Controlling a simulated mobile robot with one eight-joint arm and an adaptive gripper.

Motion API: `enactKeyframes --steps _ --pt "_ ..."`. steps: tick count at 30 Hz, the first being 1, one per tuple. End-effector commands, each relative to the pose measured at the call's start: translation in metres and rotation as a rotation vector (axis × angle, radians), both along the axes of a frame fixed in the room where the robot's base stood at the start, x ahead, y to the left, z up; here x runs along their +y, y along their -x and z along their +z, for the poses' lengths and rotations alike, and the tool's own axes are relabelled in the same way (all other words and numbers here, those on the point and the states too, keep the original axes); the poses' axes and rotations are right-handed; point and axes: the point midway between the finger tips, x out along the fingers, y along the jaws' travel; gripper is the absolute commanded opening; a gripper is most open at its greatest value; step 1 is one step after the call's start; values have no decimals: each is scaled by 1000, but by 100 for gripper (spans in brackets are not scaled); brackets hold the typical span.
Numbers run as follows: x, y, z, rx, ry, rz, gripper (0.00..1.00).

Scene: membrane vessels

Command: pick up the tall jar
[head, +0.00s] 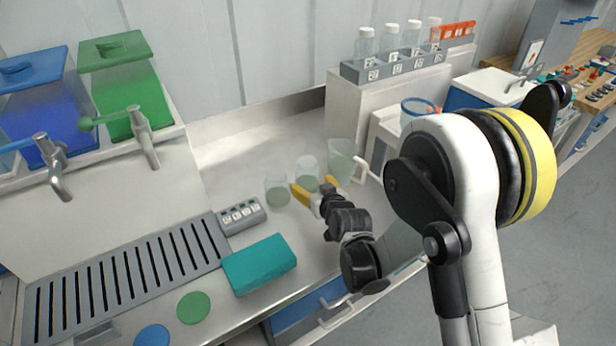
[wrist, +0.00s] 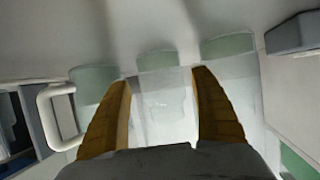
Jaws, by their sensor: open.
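Three clear vessels with pale green liquid stand in a row on the worktop. The middle one, a plain jar (head: 307,165), looks taller than the short beaker (head: 277,190) on its left and seems to be the tall jar. A handled jug (head: 341,160) stands on its right. My gripper (head: 316,186) is open, its yellow fingers spread on the near side of the middle jar. In the wrist view, the clear jar (wrist: 165,105) shows between the fingertips (wrist: 165,75), with its green liquid (wrist: 157,60) beyond. I cannot tell whether the fingers touch it.
The jug's white handle (wrist: 60,115) is close to one finger in the wrist view. A grey labelled block (head: 242,215) and a teal box (head: 259,264) lie in front. A bottle rack (head: 396,66) stands behind on a raised cabinet.

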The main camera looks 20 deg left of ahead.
Motion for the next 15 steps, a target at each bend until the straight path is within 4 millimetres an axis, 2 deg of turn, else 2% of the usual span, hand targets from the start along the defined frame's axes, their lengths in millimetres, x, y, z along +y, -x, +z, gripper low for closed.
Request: enactKeyframes --steps 7,15 --pt "22 -28 -16 0 0 1 74" --pt "25 -33 -17 0 0 0 74"
